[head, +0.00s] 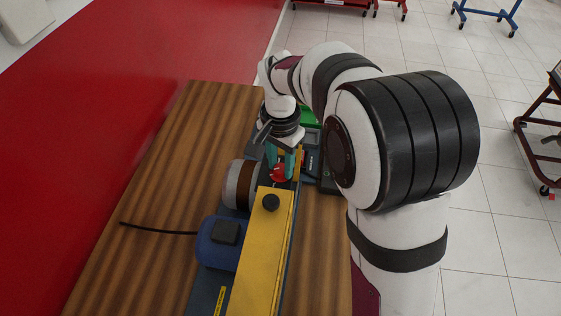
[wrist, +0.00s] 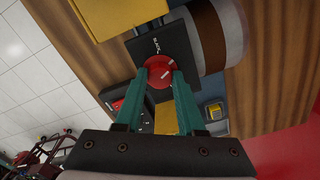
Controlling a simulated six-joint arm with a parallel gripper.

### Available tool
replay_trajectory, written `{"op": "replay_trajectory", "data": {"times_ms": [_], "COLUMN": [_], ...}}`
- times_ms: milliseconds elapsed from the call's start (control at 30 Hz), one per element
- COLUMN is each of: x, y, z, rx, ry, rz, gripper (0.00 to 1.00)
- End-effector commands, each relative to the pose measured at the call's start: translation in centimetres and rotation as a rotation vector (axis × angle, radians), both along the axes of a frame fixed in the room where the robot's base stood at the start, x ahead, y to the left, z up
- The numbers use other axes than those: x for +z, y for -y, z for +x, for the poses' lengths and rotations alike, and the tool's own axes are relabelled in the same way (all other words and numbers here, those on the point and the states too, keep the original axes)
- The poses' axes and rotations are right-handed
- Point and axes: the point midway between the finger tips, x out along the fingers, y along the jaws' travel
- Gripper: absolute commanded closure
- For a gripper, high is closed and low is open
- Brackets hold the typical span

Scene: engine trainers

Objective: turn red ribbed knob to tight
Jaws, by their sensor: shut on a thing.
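The red ribbed knob (wrist: 161,70) sits on a dark plate with white lettering in the wrist view. A pale line marks its face. In the head view the red knob (head: 280,172) shows just below my gripper. My gripper (wrist: 160,74) has its two green fingers on either side of the knob, shut on it. In the head view the gripper (head: 281,165) points down at the knob, and its fingers hide part of it. The lettering is too small to read fully.
A brown and grey cylinder (head: 240,184) and a blue motor (head: 219,242) with a black cable lie left. A dark case (head: 315,160) is to the right.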

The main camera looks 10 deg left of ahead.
Motion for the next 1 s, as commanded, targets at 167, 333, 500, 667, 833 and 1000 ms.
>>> {"op": "replay_trajectory", "data": {"times_ms": [167,333,500,667,833,1000], "x": [0.04,0.04,0.04,0.04,0.04,0.04], "y": [0.0,0.0,0.0,0.0,0.0,-0.01], "z": [0.0,0.0,0.0,0.0,0.0,0.0], "rx": [-0.165,-0.326,-0.487,-0.639,-0.8,-0.962], "ry": [0.0,0.0,0.0,0.0,0.0,0.0], "rz": [0.0,0.0,0.0,0.0,0.0,0.0], "gripper": [1.0,1.0,1.0,1.0,1.0,1.0]}}
